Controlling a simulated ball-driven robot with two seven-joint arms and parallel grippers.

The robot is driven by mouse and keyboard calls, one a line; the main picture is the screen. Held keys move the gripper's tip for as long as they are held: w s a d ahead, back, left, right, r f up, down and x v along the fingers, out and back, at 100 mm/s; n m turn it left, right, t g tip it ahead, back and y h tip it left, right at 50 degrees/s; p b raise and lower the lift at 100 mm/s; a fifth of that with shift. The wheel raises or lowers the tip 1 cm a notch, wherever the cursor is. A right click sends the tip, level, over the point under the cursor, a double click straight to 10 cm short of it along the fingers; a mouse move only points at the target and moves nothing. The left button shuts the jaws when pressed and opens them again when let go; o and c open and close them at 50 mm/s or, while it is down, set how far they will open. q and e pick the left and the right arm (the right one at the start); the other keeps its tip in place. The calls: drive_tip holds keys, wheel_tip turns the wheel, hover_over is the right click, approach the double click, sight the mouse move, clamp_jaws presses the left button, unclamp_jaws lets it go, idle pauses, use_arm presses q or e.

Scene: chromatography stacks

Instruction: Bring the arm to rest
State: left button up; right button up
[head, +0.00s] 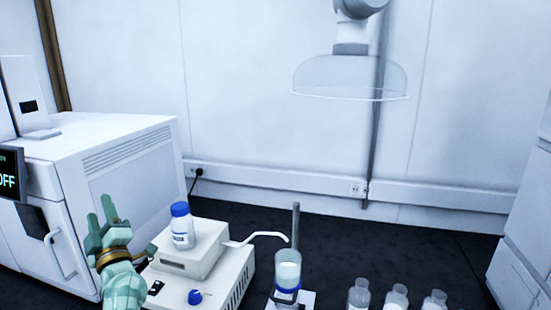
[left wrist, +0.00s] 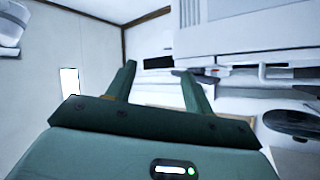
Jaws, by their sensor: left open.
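My left gripper (head: 103,212) is at the lower left of the head view, fingers pointing up, in front of the white cabinet-like instrument. Its two fingers stand apart with nothing between them. The left wrist view also shows the left gripper (left wrist: 158,78), open and empty, with a wall and white equipment beyond its fingertips. My right gripper is in neither view.
A white bottle with a blue cap (head: 181,226) stands on a white device (head: 205,262) just right of my left gripper. A large white instrument (head: 120,165) is at left. A clear hood (head: 350,77) hangs above.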

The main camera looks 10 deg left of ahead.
use_arm(q)
drive_tip(key=s+d+f+m+h, duration=0.4)
drive_tip(key=d+f+m+h, duration=0.45)
drive_tip(key=m, duration=0.25)
drive_tip(key=s+d+f+m+h, duration=0.4)
drive_tip(key=d+f+m+h, duration=0.5)
drive_tip(key=m, duration=0.3)
drive_tip(key=s+f+m+g+y, duration=0.25)
drive_tip(key=s+g, duration=0.25)
drive_tip(key=s, duration=0.6)
drive_tip(key=s+f+m+g+y, duration=0.25)
drive_tip(key=s+f+g, duration=0.2)
drive_tip(key=s, duration=0.65)
drive_tip(key=s+d+f+g+h, duration=0.1)
drive_tip(key=s+d+f+g, duration=0.1)
drive_tip(key=f, duration=1)
drive_tip(key=s+d+f+g+h, duration=0.1)
drive_tip(key=s+d+f+h, duration=0.1)
drive_tip(key=f, duration=1)
drive_tip(key=s+f+n+g+h, duration=0.1)
drive_tip(key=s+f+n+g, duration=0.2)
drive_tip(key=s+f, duration=1.3)
drive_tip(key=s+n, duration=0.1)
drive_tip(key=s, duration=0.3)
drive_tip(key=shift+s+f, duration=0.4)
